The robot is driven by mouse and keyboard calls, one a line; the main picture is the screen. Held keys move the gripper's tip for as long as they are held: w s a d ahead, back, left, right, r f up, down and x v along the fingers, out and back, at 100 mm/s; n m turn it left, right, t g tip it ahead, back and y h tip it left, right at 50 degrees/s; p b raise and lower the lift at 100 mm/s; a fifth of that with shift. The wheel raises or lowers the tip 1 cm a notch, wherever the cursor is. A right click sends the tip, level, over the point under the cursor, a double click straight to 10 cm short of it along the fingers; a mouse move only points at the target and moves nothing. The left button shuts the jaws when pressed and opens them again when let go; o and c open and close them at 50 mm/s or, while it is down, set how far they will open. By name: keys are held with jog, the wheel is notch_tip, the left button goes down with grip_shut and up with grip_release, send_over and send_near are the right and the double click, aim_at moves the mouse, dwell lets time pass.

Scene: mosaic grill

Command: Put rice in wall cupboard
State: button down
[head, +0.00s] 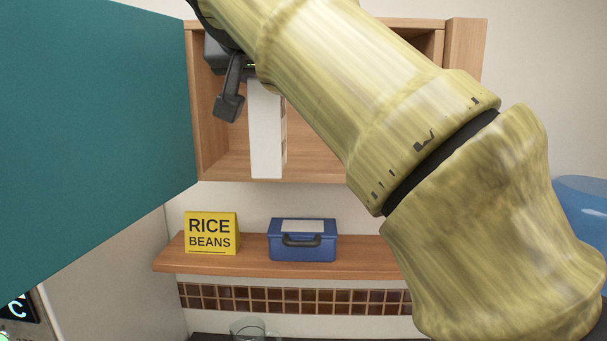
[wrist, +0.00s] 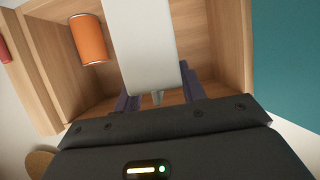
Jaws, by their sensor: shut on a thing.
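My gripper (head: 236,92) is shut on a tall white box (head: 265,135), which hangs upright below it. I see only its plain white face and a thin printed edge, so its label cannot be read. The box also shows between the fingers in the wrist view (wrist: 140,45). The wooden wall cupboard (head: 325,167) is open, and the box is at its opening, in front of or just inside its left part; the exact depth is unclear. My arm covers much of the cupboard's right side. The teal cupboard door (head: 90,130) stands open at the left.
An orange can (wrist: 88,40) stands inside the cupboard, beside the box in the wrist view. A red item (wrist: 4,50) shows at that view's left edge. Below, a shelf (head: 360,263) holds a yellow "RICE BEANS" sign (head: 211,233) and a blue case (head: 302,241).

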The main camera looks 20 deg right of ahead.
jog(key=shift+f, duration=0.1)
dwell(0.3)
jog(key=shift+w+d+p, duration=0.15)
jog(key=shift+w+p, duration=0.2)
jog(key=w+d+p, duration=0.2)
jog(key=w+p, duration=0.2)
jog(key=w, duration=0.3)
jog(key=w+d+p, duration=0.3)
jog(key=w+p, duration=0.1)
jog(key=w, duration=0.4)
jog(key=shift+a, duration=0.1)
